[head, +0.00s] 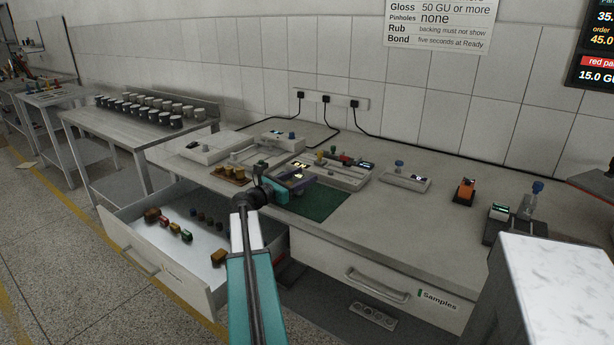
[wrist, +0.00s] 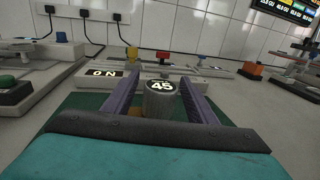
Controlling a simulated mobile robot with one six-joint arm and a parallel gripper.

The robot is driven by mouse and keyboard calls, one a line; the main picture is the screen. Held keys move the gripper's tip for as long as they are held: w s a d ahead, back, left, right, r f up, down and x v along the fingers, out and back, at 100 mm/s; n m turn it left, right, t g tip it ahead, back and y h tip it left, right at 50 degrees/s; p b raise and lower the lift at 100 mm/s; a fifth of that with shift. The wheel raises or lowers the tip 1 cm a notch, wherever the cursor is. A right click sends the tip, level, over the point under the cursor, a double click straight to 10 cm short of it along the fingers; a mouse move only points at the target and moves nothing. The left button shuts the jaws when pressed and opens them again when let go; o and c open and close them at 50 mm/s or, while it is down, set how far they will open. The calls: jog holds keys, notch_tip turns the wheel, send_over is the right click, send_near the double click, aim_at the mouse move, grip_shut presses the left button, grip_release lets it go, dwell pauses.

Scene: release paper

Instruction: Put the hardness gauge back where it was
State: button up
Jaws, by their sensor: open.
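A short grey cylinder (wrist: 160,107) with a lit "45" on its top stands between my gripper's fingers in the wrist view. It looks like the hardness gauge, though no label confirms this. My gripper (wrist: 158,80) is open, with one purple finger on each side of the cylinder; whether either finger touches it is unclear. In the head view, my gripper (head: 297,181) is low over the green mat (head: 325,205) on the bench. There the gauge is mostly hidden by the gripper, and its underside is hidden in both views.
An open drawer (head: 161,271) at the left holds several small coloured pieces. A pale tray (head: 343,181) and a device with a lit "ON" (wrist: 103,73) stand close behind the gripper. An orange device (head: 465,191) stands further right, with clear bench before it.

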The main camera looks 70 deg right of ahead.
aim_at(294, 180)
jog(key=v, duration=0.9)
jog(key=shift+w+a, duration=0.15)
jog(key=shift+a, duration=0.2)
jog(key=shift+r, duration=0.1)
